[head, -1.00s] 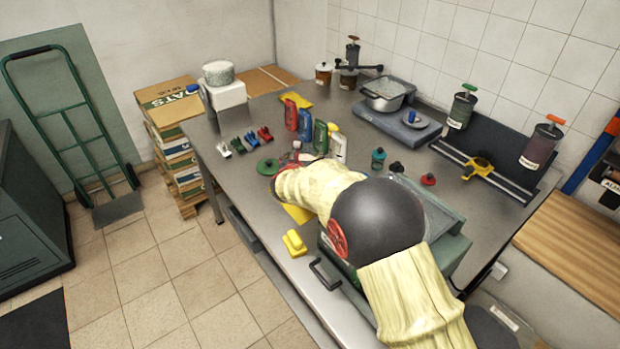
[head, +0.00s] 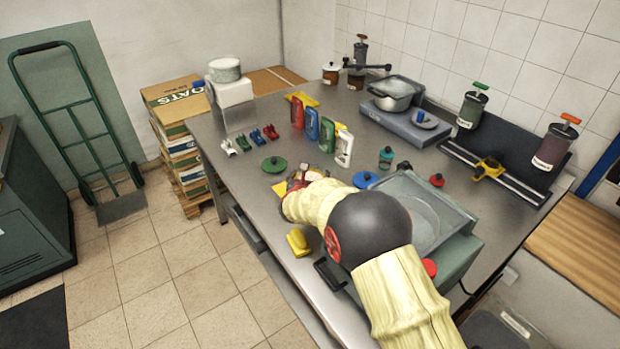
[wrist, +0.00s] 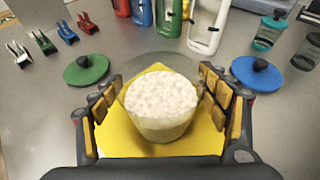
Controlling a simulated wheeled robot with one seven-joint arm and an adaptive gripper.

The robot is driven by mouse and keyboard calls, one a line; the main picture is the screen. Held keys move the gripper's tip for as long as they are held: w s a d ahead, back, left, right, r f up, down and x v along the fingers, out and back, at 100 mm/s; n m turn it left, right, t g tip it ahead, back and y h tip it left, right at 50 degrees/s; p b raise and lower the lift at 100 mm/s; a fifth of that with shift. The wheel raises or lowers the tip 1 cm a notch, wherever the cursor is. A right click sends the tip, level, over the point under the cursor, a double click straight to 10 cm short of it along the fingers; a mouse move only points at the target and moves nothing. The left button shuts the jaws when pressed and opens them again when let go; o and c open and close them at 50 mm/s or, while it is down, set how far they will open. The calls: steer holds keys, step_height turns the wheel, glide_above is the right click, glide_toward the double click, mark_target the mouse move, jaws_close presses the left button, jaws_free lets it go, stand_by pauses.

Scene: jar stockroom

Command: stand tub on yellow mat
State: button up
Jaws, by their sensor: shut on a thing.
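In the wrist view a tub (wrist: 162,105) with pale, speckled contents stands upright between the fingers of my gripper (wrist: 165,108), which is shut on it. The yellow mat (wrist: 122,140) lies directly below the tub. I cannot tell whether the tub's base touches the mat or hangs just above it. In the head view my gripper (head: 308,177) is low over the steel bench, and a corner of the yellow mat (head: 279,187) shows to its left. The tub is mostly hidden there.
A green lid (wrist: 86,70) lies left of the mat and a blue lid (wrist: 257,73) right of it. A yellow block (head: 298,242) sits near the front edge. A glass-topped machine (head: 425,215) stands to the right.

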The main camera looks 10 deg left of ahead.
steer(key=shift+f, duration=0.1)
steer(key=o, duration=1.5)
steer(key=shift+r, duration=0.2)
steer(key=p+v, duration=0.2)
steer(key=v, duration=1)
steer(key=shift+f+p, duration=0.15)
steer(key=shift+p, duration=0.25)
